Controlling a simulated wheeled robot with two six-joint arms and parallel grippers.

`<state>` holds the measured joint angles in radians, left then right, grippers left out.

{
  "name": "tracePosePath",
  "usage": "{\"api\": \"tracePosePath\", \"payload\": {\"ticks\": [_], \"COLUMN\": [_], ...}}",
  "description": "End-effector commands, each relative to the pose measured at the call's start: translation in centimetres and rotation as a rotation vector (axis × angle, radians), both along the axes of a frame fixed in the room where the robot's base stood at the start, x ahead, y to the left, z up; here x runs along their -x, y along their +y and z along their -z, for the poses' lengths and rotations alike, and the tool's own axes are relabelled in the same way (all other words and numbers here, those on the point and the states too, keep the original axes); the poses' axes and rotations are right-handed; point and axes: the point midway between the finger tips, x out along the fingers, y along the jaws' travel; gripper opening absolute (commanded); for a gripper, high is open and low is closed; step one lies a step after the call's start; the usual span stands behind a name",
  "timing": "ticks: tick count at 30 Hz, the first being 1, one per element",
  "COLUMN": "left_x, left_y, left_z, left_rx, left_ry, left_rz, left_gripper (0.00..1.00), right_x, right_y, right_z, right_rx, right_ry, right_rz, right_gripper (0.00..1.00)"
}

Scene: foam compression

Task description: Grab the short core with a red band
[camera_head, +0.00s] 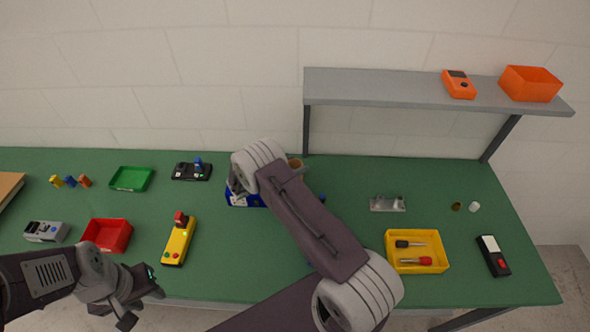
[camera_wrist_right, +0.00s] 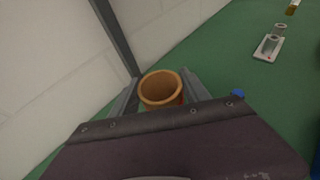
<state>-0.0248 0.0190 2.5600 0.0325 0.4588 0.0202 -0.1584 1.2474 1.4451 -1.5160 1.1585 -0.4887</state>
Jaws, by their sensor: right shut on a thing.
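A short, hollow, orange-brown core (camera_wrist_right: 160,96) stands between the two fingers of my right gripper (camera_wrist_right: 158,88) in the right wrist view. The gripper is shut on it, with a grey finger on each side. Its open rim faces the camera, and a reddish patch shows low on its side; most of its wall is hidden. In the head view, an orange-brown rim (camera_head: 295,163) shows just behind my right arm, which hides most of that gripper. My left gripper (camera_head: 140,295) is open and empty over the table's front left edge.
A blue bin (camera_head: 238,200) is partly hidden by my right arm. A yellow tray (camera_head: 446,262) with screwdrivers, a metal fixture (camera_head: 387,204) and small cylinders (camera_head: 474,207) lie right. A red tray (camera_head: 108,236) and a yellow button box (camera_head: 179,241) lie left. A grey shelf (camera_head: 380,88) stands behind.

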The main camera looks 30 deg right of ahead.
Motion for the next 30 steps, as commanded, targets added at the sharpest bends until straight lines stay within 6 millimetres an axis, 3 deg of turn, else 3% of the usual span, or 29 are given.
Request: {"api": "tracePosePath", "payload": {"ticks": [4,18,30], "left_x": [0.0,0.0,0.0], "left_y": [0.0,0.0,0.0], "left_z": [1.3,3.8,4.0], "left_rx": [0.000,0.000,0.000], "left_ry": [0.000,0.000,0.000], "left_rz": [0.000,0.000,0.000], "left_gripper": [0.36,0.36,0.36], "right_x": [-0.1,7.3,8.4], "right_y": [0.0,-7.1,-8.2], "right_z": [-2.7,-8.8,-9.9], "right_rx": [-0.001,0.000,0.000], "right_ry": [-0.007,-0.003,0.000], "right_rz": [0.001,0.003,0.000], "right_gripper": [0.00,0.00,0.00]}}
